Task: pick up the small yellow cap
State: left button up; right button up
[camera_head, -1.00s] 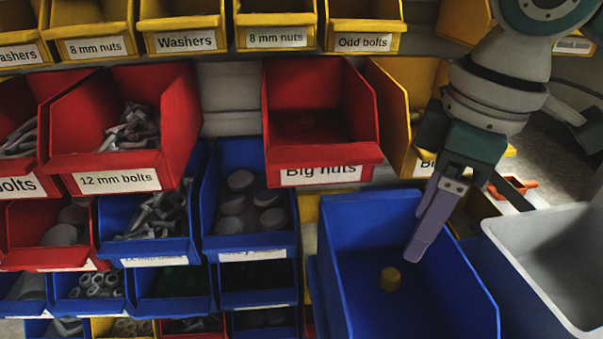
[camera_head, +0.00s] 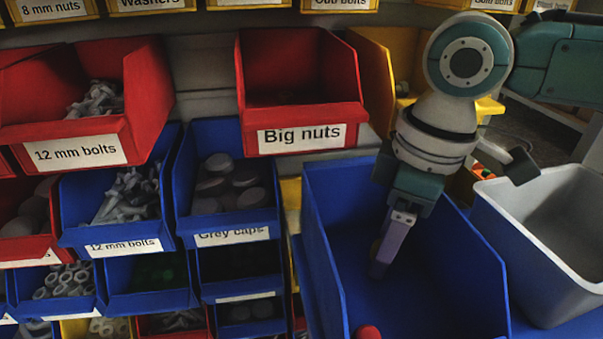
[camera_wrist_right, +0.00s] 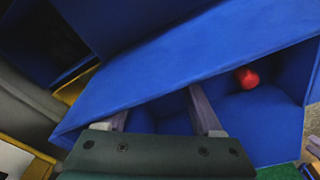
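The small yellow cap (camera_head: 376,246) is mostly hidden in the head view; only a yellowish sliver shows at the left side of my right gripper's fingers. It is inside the large blue bin (camera_head: 462,262). My right gripper (camera_head: 380,268) reaches down into this bin, fingers beside or around the cap; I cannot tell which. In the right wrist view, the fingers of my right gripper (camera_wrist_right: 158,108) are spread apart behind the blue bin's wall (camera_wrist_right: 190,62), and the cap does not show. My left gripper is not in view.
A red cap (camera_head: 367,332) lies near the front of the same bin; it also shows in the wrist view (camera_wrist_right: 247,78). A grey bin (camera_head: 552,288) stands close on the right. The red Big nuts bin (camera_head: 300,85) and several filled bins are to the left.

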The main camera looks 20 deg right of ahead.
grip_shut()
dwell(0.3)
jog(key=shift+r, duration=0.1)
